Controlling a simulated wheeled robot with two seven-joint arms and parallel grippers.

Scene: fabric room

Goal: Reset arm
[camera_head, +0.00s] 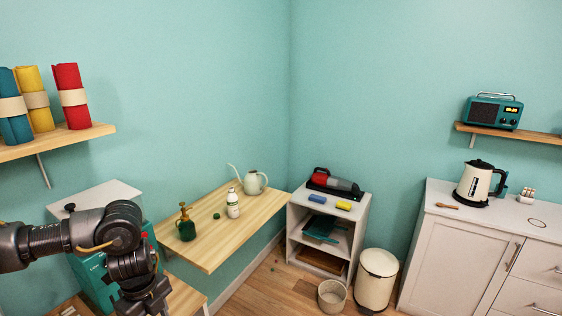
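My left arm comes in from the left edge in the head view. It is dark grey, bends at a joint and points down to the bottom edge. Its lower end is cut off there, so the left gripper's fingers are out of view, and whether they hold anything is hidden. My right arm and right gripper do not show.
A wooden table (211,253) with a green spray bottle (186,226), white bottle (233,206) and watering can (255,183) stands beyond the arm. A teal box (90,284) is close behind it. A white shelf unit (359,235), bin (375,283) and cabinet (455,262) stand right.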

